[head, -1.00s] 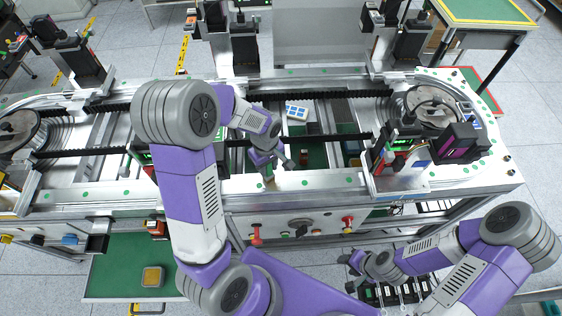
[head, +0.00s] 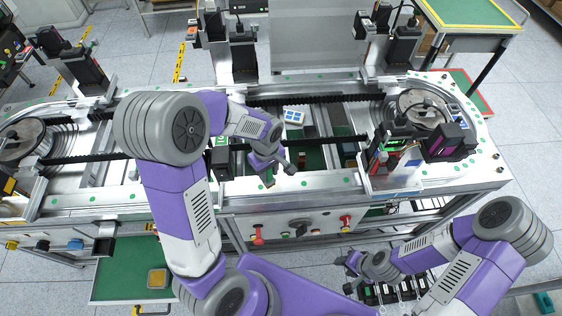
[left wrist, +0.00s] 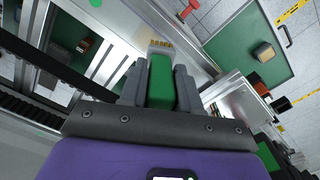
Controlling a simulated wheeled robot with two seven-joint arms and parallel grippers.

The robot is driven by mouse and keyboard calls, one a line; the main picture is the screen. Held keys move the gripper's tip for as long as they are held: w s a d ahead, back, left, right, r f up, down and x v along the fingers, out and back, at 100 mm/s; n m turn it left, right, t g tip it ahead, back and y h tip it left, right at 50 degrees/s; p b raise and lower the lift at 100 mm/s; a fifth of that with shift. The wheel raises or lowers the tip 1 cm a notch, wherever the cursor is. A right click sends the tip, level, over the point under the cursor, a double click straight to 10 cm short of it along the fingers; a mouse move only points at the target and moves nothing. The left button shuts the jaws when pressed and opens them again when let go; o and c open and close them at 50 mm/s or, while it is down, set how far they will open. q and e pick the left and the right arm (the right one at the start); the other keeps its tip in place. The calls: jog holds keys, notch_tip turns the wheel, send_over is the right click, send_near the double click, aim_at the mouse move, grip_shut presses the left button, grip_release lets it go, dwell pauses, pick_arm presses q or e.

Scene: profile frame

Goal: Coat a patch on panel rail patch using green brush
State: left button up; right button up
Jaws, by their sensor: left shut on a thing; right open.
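My left gripper (head: 276,169) is over the front rail (head: 330,178) of the metal line. In the left wrist view my left gripper (left wrist: 160,85) is shut on the green brush (left wrist: 160,80). The brush's tan bristle tip (left wrist: 160,45) points at the pale rail surface (left wrist: 130,30). It is at or very near the rail; I cannot tell whether it touches. I cannot make out a distinct patch under the bristles. In the head view the gripper hides most of the brush. My right gripper (head: 350,264) is open and empty, low in front of the line.
A black device (head: 385,150) stands on the rail to the right. Red levers (head: 258,236) stick out of the front panel. A green tray (head: 115,275) with a yellow block (head: 157,278) is at lower left. Dark items (head: 395,290) lie below my right arm.

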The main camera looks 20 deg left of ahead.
pick_arm(q)
jog(key=shift+r+p, duration=0.7)
jog(key=shift+r, duration=0.5)
